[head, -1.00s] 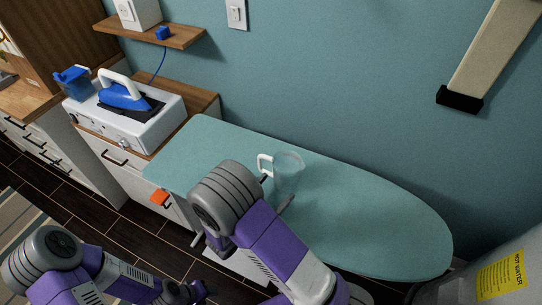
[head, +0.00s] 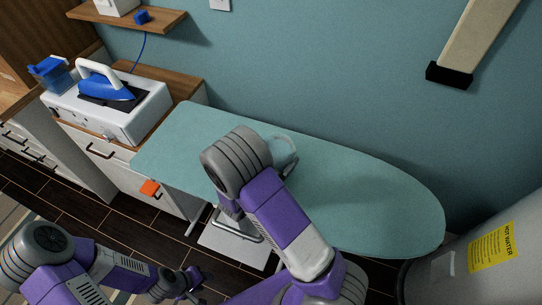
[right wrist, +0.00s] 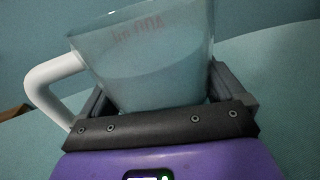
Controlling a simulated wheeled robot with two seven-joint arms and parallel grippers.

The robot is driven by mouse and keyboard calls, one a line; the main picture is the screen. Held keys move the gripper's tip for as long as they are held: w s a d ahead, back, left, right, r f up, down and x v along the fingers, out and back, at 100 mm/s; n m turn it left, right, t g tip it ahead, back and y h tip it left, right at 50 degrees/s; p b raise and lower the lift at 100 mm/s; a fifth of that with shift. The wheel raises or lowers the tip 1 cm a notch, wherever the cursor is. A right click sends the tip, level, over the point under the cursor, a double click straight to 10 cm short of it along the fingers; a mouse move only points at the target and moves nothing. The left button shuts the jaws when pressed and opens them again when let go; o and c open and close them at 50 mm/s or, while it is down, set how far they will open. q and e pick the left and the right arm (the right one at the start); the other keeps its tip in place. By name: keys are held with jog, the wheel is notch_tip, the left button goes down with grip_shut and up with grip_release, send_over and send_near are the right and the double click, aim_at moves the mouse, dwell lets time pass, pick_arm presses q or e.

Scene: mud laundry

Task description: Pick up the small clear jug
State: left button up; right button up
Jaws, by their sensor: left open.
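The small clear jug (head: 284,148), with a white handle and red markings, stands on the teal ironing board (head: 390,205). In the head view it is partly hidden behind my right wrist. In the right wrist view the jug (right wrist: 150,65) sits between the two fingers of my right gripper (right wrist: 160,95), with its handle at the left. The fingers are close to its sides; I cannot tell whether they press on it. My left gripper (head: 188,283) is open and empty, low at the left, over the floor and away from the board.
A blue iron (head: 106,88) lies on a white unit on the cabinet at left, beside a blue-lidded container (head: 52,74). An orange object (head: 150,188) is near the board's left end. A grey tank (head: 460,270) with a yellow label stands at right. The board's right half is clear.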

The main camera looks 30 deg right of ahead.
jog(key=c, duration=0.9)
jog(key=shift+c, duration=0.9)
jog(key=shift+r, duration=0.1)
